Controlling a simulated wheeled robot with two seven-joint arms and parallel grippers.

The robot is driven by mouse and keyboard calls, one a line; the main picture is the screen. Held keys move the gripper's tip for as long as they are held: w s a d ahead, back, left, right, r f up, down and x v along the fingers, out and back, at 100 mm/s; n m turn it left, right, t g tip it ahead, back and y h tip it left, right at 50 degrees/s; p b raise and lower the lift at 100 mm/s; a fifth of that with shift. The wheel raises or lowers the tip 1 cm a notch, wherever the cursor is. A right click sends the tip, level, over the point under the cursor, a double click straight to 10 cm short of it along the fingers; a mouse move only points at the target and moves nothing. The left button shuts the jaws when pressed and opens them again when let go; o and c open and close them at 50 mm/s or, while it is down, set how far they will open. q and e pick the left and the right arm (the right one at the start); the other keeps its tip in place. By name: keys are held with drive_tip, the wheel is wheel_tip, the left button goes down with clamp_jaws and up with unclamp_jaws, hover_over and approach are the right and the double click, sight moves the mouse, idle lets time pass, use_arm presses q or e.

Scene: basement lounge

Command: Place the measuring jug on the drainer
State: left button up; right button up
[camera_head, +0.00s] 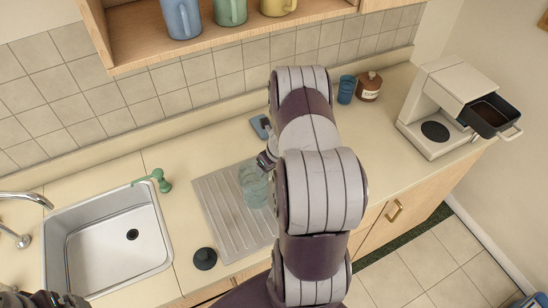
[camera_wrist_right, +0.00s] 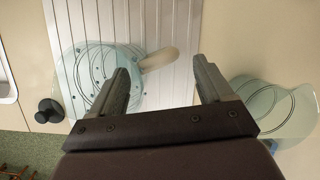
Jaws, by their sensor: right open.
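The measuring jug (camera_head: 253,187) is clear, bluish glass and stands on the ribbed metal drainer (camera_head: 215,200), right of the sink. In the right wrist view the jug (camera_wrist_right: 82,66) is on the drainer (camera_wrist_right: 182,25), with its pale handle (camera_wrist_right: 158,60) pointing right. My right gripper (camera_wrist_right: 162,66) is open, its fingers on either side of the handle and apart from each other. In the head view my right arm hides most of that gripper and part of the drainer. My left gripper (camera_head: 45,299) is only partly visible at the bottom left corner; its jaws are unclear.
The sink (camera_head: 110,245) lies left, with a green object (camera_head: 160,180) behind it. A coffee machine (camera_head: 445,105) stands right. A shelf with mugs (camera_head: 230,12) overhangs. Another clear piece (camera_wrist_right: 275,110) shows in the wrist view.

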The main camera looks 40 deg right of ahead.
drive_tip(key=a+r+m+h+p, duration=0.1)
drive_tip(key=a+r+m, duration=0.15)
drive_tip(key=r, duration=0.45)
drive_tip(key=a+r+m+p, duration=0.1)
drive_tip(key=r+m, duration=0.3)
drive_tip(key=r, duration=0.4)
drive_tip(key=s+a+r+m, duration=0.1)
drive_tip(key=s+a+m, duration=0.2)
drive_tip(key=a+m, duration=0.3)
drive_tip(key=s+a+r+m+g+y, duration=0.1)
drive_tip(key=s+a+r+m, duration=0.1)
drive_tip(key=a+m, duration=0.5)
drive_tip(key=s+a+r+m+g+y, duration=0.1)
drive_tip(key=s+a+m, duration=0.3)
drive_tip(key=m, duration=1.1)
drive_tip(key=a, duration=0.3)
drive_tip(key=shift+s+r, duration=0.15)
drive_tip(key=shift+r, duration=0.15)
